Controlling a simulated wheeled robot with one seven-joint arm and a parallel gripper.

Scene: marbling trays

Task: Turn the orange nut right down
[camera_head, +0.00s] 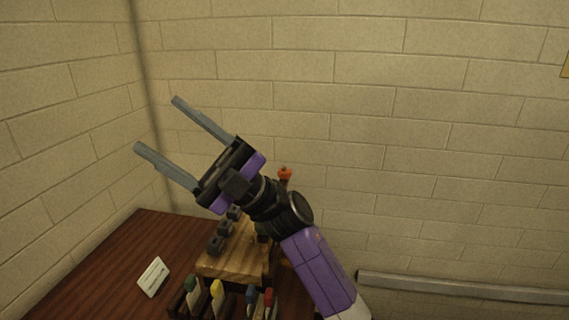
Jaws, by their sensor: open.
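The orange nut (285,172) shows as a small orange piece just right of my wrist, with a short dark part below it. My arm hides what lies under and around it. My gripper (155,124) is open and empty, with its two grey fingers spread wide and pointing to the upper left. It is raised in front of the brick walls, left of the nut and apart from it in the picture. The fingers touch nothing that I can see.
A dark wooden table (95,262) stands in the corner. On it are a light wooden block (232,262) with dark knobs (215,243), a white card (153,277), and a rack with coloured pieces, including a yellow one (217,290). A grey rail (460,289) runs along the wall.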

